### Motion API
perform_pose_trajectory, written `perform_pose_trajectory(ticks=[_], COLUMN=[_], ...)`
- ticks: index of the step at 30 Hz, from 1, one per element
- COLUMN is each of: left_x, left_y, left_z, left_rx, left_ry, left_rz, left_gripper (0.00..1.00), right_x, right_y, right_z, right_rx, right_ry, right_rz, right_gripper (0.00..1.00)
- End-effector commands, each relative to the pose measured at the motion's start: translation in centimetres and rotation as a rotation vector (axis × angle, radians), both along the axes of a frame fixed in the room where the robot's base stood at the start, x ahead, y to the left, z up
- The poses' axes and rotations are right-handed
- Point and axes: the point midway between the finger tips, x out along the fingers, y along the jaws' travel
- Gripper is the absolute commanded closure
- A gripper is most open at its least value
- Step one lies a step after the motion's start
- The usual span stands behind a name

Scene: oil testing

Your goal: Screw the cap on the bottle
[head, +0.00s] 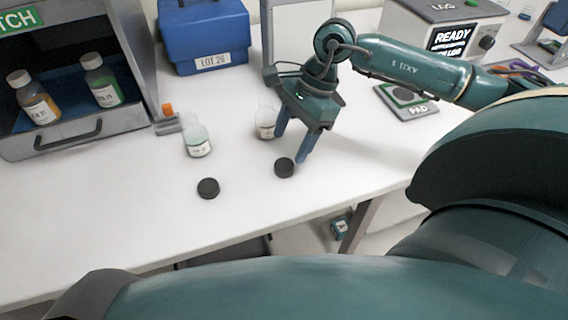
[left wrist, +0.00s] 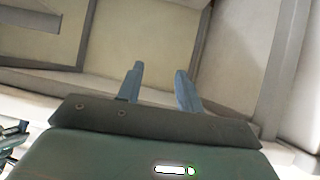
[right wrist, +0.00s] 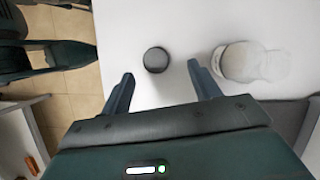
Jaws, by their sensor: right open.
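Two uncapped-looking clear bottles stand on the white table. One bottle (head: 197,142) is at centre left, with a greenish tint and a label. The other bottle (head: 266,122) stands just left of my right gripper; it also shows blurred in the right wrist view (right wrist: 252,63). One black cap (head: 208,188) lies in front of the left bottle. Another black cap (head: 284,168) lies near my right fingertips and shows in the right wrist view (right wrist: 156,60) ahead of and between the fingers. My right gripper (head: 291,149) is open and empty, pointing down. My left gripper (left wrist: 158,85) is open and empty, away from the table objects.
A grey rack (head: 80,133) at the left holds an orange bottle (head: 36,98) and a green bottle (head: 102,82). A blue bin (head: 205,48) stands at the back. A grey pad (head: 408,101) and a READY device (head: 440,30) are at the right. The front table is clear.

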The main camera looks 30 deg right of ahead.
Motion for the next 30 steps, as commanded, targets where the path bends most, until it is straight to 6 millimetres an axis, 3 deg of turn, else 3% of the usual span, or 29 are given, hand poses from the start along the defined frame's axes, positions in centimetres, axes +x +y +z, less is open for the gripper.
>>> perform_pose_trajectory(ticks=[5,10,15,26,30], left_x=[0.0,-0.1,-0.3,-0.2,-0.2], left_y=[0.0,0.2,0.5,0.6,0.6], left_z=[0.3,1.0,0.2,0.2,0.3], left_rx=[0.0,0.003,0.01,0.01,0.01], left_ry=[0.0,0.01,0.03,0.028,0.026], left_rz=[0.001,0.008,0.015,0.019,0.02], left_gripper=[0.64,0.64,0.64,0.64,0.64], right_x=[-0.2,-0.9,-0.7,-0.7,-0.7], right_y=[0.2,1.3,2.0,2.0,2.0], right_z=[-0.4,-2.6,-4.5,-4.8,-4.7], right_rx=[0.0,0.001,0.002,0.0,0.0], right_ry=[0.002,0.005,0.001,-0.001,-0.001], right_rz=[0.001,0.002,0.0,0.0,0.0], right_gripper=[0.38,0.38,0.38,0.38,0.48])
